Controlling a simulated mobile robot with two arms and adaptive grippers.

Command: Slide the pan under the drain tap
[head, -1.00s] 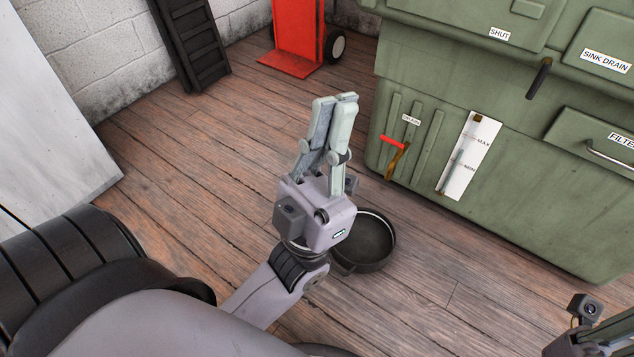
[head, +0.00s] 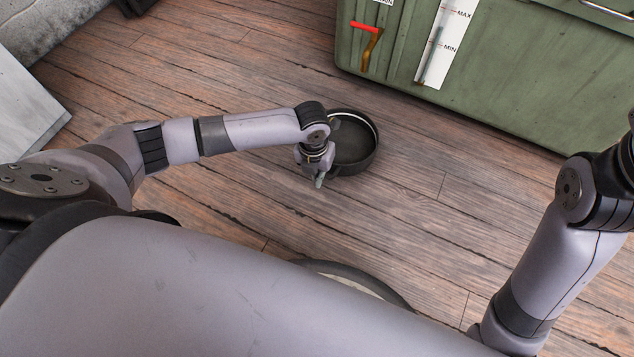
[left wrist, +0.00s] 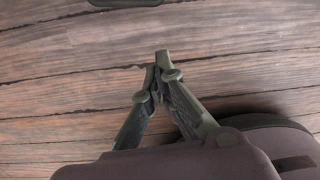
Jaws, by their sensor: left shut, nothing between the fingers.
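The pan (head: 352,148) is a dark, round, shallow pan on the wooden floor in the head view. My left arm and wrist cover its left edge. The drain tap (head: 371,46) has a red handle and a brass spout, low on the green cabinet, beyond the pan and apart from it. My left gripper (head: 319,183) points down at the near left side of the pan; I cannot tell whether it touches it. In the left wrist view its fingers (left wrist: 158,62) meet at the tips over bare floor, empty. My right gripper is out of view.
The green cabinet (head: 490,85) stands at the back right, with a white MIN/MAX level gauge (head: 444,45) beside the tap. A pale panel (head: 25,115) is at the far left. The floor (head: 420,150) between pan and cabinet is clear.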

